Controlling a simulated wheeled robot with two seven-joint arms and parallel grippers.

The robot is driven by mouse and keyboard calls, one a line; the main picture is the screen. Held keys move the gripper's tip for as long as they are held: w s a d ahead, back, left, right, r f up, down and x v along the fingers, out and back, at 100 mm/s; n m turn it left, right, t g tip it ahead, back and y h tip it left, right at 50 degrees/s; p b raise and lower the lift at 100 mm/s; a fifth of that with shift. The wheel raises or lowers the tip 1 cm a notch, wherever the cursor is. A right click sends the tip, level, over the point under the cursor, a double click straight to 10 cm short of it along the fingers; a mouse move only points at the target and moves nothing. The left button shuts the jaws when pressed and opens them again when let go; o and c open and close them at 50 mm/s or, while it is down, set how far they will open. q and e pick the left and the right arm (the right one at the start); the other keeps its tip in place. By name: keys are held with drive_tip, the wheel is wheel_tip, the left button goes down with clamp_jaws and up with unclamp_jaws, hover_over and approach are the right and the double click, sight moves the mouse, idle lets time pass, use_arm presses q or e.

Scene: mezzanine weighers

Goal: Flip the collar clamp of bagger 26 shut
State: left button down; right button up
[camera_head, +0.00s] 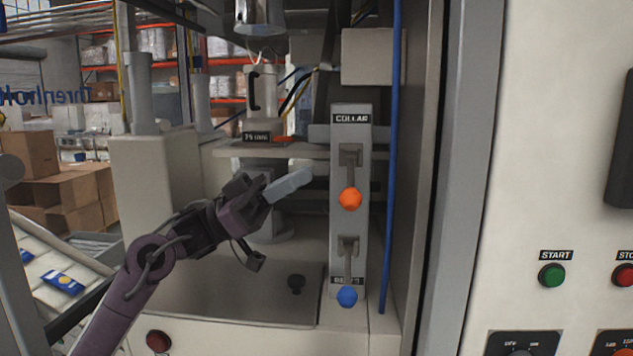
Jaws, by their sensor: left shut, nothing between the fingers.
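A grey upright post (340,225) carries two levers. The upper lever, under a plate reading COLLAR (351,118), hangs down from its bracket and ends in an orange ball knob (350,198). The lower lever also hangs down and ends in a blue ball knob (347,296); its label is partly covered. My left gripper (301,178) comes in from the lower left, with its pale fingers shut and empty. Its tips are left of the orange knob and slightly above it, apart from the post in the picture. No number 26 is readable. My right gripper is out of view.
A blue hose (391,150) runs down right of the post, beside the cabinet frame. A green START button (551,275) sits on the right panel.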

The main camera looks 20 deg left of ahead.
use_arm(q)
drive_tip(key=b+v, duration=0.1)
drive_tip(key=v, duration=0.3)
drive_tip(key=shift+a+f, duration=0.15)
drive_tip(key=shift+a, duration=0.15)
